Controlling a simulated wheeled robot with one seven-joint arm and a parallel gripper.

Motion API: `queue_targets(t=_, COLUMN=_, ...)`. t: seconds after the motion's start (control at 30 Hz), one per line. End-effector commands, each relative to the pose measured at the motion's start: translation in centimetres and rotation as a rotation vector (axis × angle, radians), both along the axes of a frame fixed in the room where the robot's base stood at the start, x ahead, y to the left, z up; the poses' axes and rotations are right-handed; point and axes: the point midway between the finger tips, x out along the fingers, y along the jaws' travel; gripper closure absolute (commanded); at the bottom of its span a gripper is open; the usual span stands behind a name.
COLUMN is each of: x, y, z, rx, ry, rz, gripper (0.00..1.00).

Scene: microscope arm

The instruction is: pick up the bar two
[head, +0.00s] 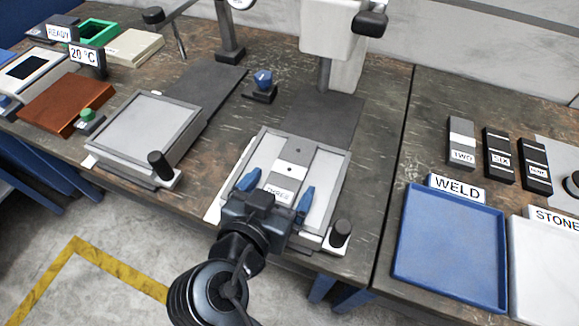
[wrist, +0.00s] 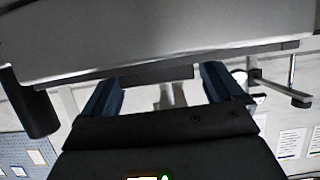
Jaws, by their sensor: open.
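The bar two (head: 462,143), a grey and dark bar with a white label reading TWO, lies at the right on the bench, behind the blue tray. My gripper (head: 276,190) is far to its left, open, with its blue fingers apart over the front of the middle stage (head: 328,190). A pale bar labelled THREE (head: 291,170) lies on that stage, between and beyond my fingers; it appears not gripped. In the wrist view my open gripper (wrist: 162,84) shows with nothing between the fingers. Bar two is not visible there.
Dark bars, one labelled SIX (head: 499,156) and another (head: 535,166), stand beside bar two. A blue tray (head: 450,245) marked WELD and a white tray (head: 545,255) marked STONE lie in front. A black knob (head: 340,233) and the microscope column (head: 325,75) are near my gripper.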

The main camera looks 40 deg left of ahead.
Motion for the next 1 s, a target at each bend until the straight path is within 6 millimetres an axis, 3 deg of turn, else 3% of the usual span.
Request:
queue_targets(t=0.2, x=0.05, y=0.01, z=-0.04, rx=0.000, ry=0.000, rz=0.000, gripper=0.07)
queue_targets(t=1.0, x=0.03, y=-0.01, z=-0.02, rx=0.000, ry=0.000, rz=-0.001, gripper=0.84)
